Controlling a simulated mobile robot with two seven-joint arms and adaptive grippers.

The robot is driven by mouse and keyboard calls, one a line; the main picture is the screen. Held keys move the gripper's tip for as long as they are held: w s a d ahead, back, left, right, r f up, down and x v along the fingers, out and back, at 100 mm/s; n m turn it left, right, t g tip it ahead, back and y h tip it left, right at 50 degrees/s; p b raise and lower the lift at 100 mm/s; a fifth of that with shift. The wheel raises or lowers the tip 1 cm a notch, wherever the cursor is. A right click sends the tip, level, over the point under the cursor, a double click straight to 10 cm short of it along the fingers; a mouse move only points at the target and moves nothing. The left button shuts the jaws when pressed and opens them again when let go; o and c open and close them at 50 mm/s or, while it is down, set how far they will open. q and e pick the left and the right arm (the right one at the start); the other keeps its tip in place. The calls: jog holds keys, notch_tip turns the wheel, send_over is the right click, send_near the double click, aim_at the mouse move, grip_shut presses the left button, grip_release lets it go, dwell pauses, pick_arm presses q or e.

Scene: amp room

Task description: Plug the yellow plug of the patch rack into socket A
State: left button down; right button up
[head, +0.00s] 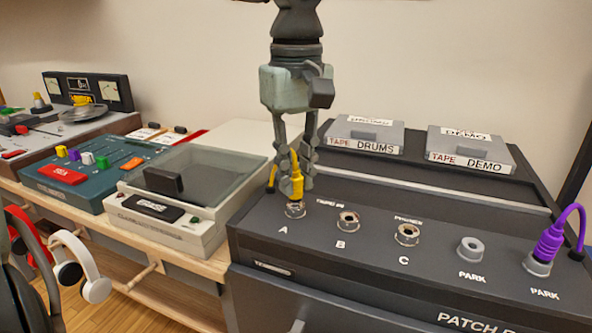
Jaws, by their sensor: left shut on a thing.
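The patch rack (380,279) is a dark box at the right with a row of sockets on its top. The yellow plug (297,188) stands upright over socket A (295,211), at the left end of the row. Its lower end meets the socket's ring; I cannot tell how deep it sits. Its yellow cable loops up between the fingers. My left gripper (294,180) comes down from above and is shut on the yellow plug. My right gripper is not in view.
Sockets B (348,221) and C (407,234) are empty, as is a grey park socket (471,249). A purple plug (549,243) sits in the other park socket. Two tape boxes (366,136) lie behind. A glass-lidded deck (200,185) stands close on the left.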

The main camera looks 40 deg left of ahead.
pick_arm(q)
jog(key=shift+f, duration=0.4)
jog(key=c, duration=1.3)
grip_release()
jog(key=shift+c, duration=0.2)
jog(key=shift+r, duration=0.1)
notch_tip(320, 180, up, 12)
